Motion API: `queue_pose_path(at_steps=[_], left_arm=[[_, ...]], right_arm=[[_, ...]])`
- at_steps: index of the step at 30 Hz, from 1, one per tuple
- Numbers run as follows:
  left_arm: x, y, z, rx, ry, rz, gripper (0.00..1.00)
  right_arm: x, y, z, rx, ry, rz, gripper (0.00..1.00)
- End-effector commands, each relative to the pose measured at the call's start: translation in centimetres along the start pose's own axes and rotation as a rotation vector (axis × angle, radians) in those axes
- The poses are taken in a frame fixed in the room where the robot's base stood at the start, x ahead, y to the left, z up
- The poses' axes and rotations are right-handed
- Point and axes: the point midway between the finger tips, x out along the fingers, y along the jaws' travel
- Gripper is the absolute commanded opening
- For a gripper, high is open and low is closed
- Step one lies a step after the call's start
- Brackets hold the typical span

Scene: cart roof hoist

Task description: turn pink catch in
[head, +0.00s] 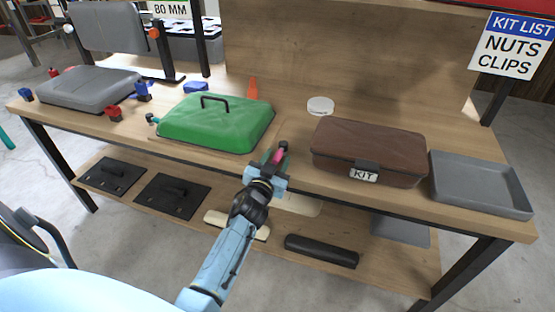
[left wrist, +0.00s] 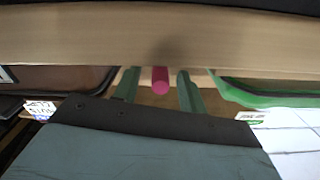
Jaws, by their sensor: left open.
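The pink catch (head: 278,156) shows at the right side of the green roof (head: 215,122), near the table's front edge. It is partly hidden by my left gripper (head: 274,160) in the head view. In the left wrist view the pink catch (left wrist: 160,80) stands out as a short rod between the two green fingers of my left gripper (left wrist: 158,88). The fingers are open, with a gap on each side of the catch. The green roof has a black handle on top, and its edge also shows in the left wrist view (left wrist: 262,96). My right gripper is not in view.
A brown kit box (head: 368,150) and a grey tray (head: 480,184) stand to the right. A teal catch (head: 152,118) sits at the green roof's left. A grey roof (head: 92,88) with red and blue catches lies farther left. A white disc (head: 320,105) and an orange cone (head: 252,88) stand behind.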

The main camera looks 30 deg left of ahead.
Motion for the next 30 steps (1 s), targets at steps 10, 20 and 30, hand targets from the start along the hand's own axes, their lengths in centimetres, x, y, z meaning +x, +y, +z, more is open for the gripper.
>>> queue_pose_path(at_steps=[10, 20, 30], left_arm=[[1.30, -0.01, 0.03, 0.000, -0.002, 0.000, 0.41], [1.27, -0.01, 0.01, 0.000, -0.001, 0.000, 0.13], [1.26, -0.03, -0.01, 0.001, 0.000, 0.003, 0.00]], right_arm=[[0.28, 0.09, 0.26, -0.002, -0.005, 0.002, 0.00], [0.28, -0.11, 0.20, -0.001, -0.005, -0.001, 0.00], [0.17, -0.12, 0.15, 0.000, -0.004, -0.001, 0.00]])
